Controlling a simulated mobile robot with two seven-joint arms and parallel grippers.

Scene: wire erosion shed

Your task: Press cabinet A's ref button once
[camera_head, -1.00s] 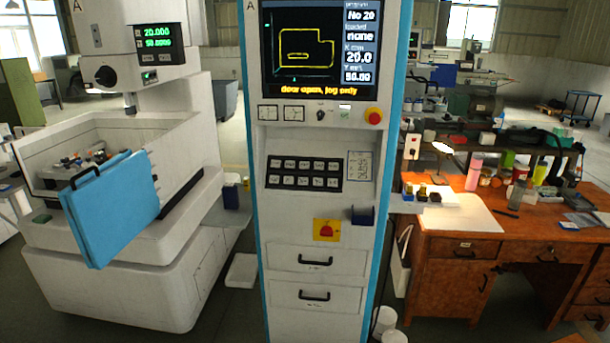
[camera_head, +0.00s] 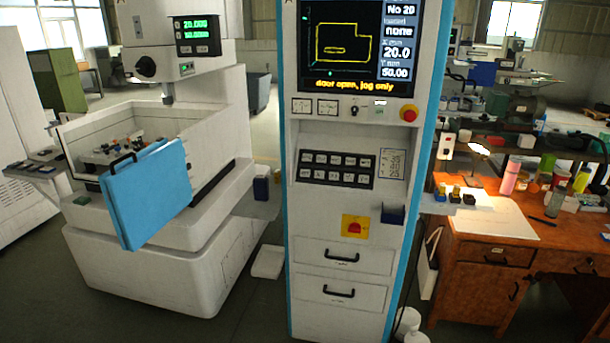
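Cabinet A (camera_head: 345,225) stands upright in the middle of the view, white with blue edges. Its screen (camera_head: 350,45) shows a yellow outline, "No 20", "none", X 20.0, Y 50.00 and "door open, jog only". Below the screen are two meters, a dark knob, a small green control and a red mushroom button (camera_head: 408,113). A black panel (camera_head: 336,169) carries two rows of small buttons; their labels are too small to read, so I cannot tell which is ref. A yellow plate with a red switch (camera_head: 355,227) sits lower. Neither gripper is in view.
The white machine (camera_head: 170,230) with a blue door (camera_head: 148,195) standing open is at left. A wooden desk (camera_head: 480,250) with bottles and papers is at right. A dark holder (camera_head: 392,214) juts from the cabinet's front. Grey floor shows between machine and cabinet.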

